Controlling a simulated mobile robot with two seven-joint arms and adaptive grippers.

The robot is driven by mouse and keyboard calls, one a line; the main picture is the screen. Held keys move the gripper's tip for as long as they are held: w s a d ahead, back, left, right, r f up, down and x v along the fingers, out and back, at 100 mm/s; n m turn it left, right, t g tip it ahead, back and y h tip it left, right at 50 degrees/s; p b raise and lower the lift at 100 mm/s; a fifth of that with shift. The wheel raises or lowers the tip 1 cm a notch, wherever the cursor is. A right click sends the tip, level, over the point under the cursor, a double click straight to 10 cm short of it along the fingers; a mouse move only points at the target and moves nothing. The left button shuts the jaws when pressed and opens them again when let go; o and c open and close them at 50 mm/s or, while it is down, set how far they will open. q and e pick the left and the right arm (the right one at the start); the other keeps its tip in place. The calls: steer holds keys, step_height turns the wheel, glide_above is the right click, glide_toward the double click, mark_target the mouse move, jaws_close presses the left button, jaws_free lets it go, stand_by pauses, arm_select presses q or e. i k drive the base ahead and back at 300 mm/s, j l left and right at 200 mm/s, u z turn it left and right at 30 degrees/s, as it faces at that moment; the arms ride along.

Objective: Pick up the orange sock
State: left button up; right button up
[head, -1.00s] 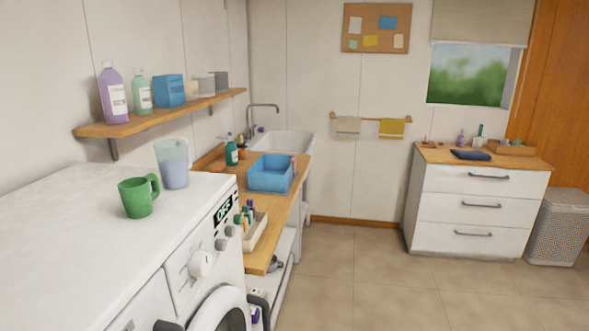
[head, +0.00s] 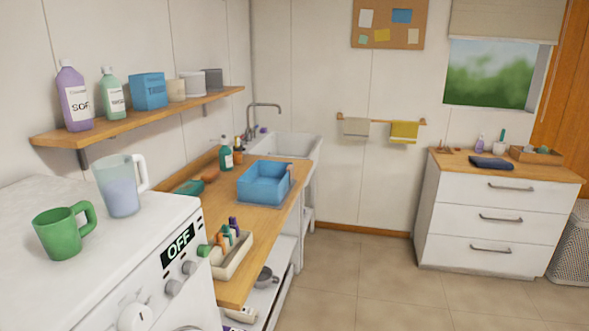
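I cannot make out an orange sock for sure in the head view. A small orange-brown item (head: 211,175) lies on the wooden counter (head: 236,291), left of the blue basin, too small to identify. Small brownish items also sit at the left end of the white drawer unit's top (head: 442,150), and I cannot tell what they are. Neither of my grippers is in view.
A washing machine (head: 168,222) stands at the near left, with a green mug (head: 60,235) and a measuring jug (head: 121,190) on top. A blue basin (head: 264,184) is on the counter. A drawer unit (head: 480,215) stands at right. The floor (head: 375,285) between is clear.

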mark_target(291, 167)
steer(key=i+l+u, duration=0.2)
steer(key=i+l, duration=1.25)
